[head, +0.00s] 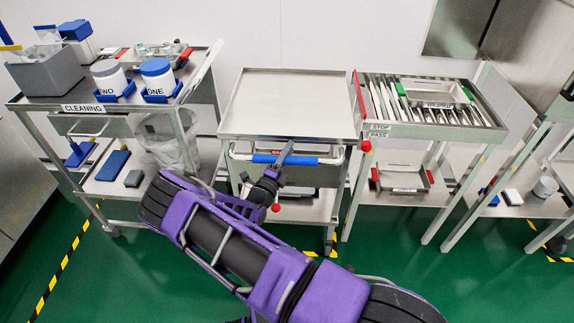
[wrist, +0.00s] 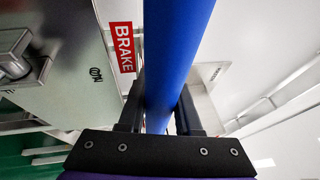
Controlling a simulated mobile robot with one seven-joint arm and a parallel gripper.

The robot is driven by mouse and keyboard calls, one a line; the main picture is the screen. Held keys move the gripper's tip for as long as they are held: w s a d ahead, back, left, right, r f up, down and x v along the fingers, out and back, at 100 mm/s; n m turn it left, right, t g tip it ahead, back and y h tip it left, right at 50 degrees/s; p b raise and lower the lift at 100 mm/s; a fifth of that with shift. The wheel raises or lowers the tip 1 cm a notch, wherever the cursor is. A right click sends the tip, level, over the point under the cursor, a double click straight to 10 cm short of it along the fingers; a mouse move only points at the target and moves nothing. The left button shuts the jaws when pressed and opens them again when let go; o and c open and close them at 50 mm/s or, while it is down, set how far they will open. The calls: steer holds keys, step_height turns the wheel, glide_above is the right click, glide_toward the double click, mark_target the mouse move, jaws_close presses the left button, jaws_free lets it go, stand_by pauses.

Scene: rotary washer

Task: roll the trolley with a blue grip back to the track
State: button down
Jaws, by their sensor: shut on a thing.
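The steel trolley (head: 290,100) stands in the middle of the head view, its flat top empty. Its blue grip (head: 264,158) runs across the near side, below the top. My gripper (head: 274,175) is shut on this grip; in the wrist view the blue grip (wrist: 178,40) passes between both fingers. A red BRAKE label (wrist: 123,47) shows beside it. The roller track (head: 455,118), with a STOP/PASS sign, stands close on the trolley's right. Whether they touch is unclear. My arm hides part of the trolley's lower shelf and wheels.
A CLEANING cart (head: 87,108) with white tubs and a grey box stands on the left. A steel tray (head: 435,93) lies on the rollers. Another steel stand (head: 530,150) is at the far right. Green floor (head: 480,285) is clear in front, with yellow-black tape (head: 62,265).

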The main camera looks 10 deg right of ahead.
steer(key=w, duration=0.2)
steer(key=w+d+b, duration=0.1)
steer(key=shift+w+d, duration=0.1)
steer(key=shift+w, duration=0.25)
steer(key=shift+w+r, duration=0.15)
steer(key=shift+w, duration=0.1)
steer(key=c, duration=0.6)
jaws_free()
steer(key=shift+w+d, duration=0.1)
steer(key=v, duration=1.7)
steer(key=shift+s, duration=0.25)
